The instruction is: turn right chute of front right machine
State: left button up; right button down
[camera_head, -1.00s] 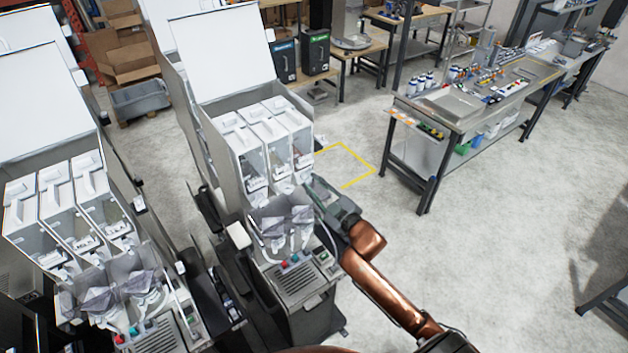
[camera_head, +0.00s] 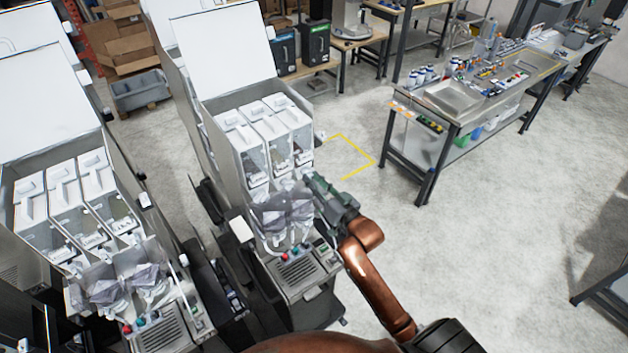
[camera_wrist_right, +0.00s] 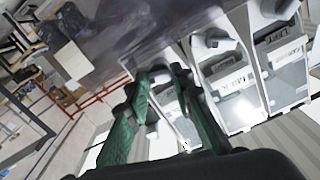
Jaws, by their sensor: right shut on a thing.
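The front right machine (camera_head: 216,150) stands mid-picture in the head view with its white lid raised. It has three clear-fronted canisters (camera_head: 292,117) side by side, above a see-through cover and a drip grille. My right gripper (camera_head: 309,180) reaches in from the right, at the right side below the canisters. In the wrist view its green fingers (camera_wrist_right: 161,76) are shut on a small grey piece below the end canister, which appears to be the right chute; the fingers partly hide it. Another chute (camera_wrist_right: 212,44) shows beside it in the wrist view, free. My left gripper is out of view.
A similar machine (camera_head: 75,130) with its lid raised stands to the left. A workbench (camera_head: 455,122) with a metal tray and small items is at the right. The floor (camera_head: 480,250) right of my arm is clear, with a yellow marking behind the machine.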

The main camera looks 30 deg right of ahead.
jog(key=shift+f+m, duration=0.1)
jog(key=shift+m, duration=1.2)
jog(key=c, duration=1.7)
grip_release()
jog(key=shift+s, duration=0.1)
jog(key=s, duration=0.8)
jog(key=s+d, duration=0.1)
jog(key=s, duration=0.2)
jog(key=shift+s, duration=0.4)
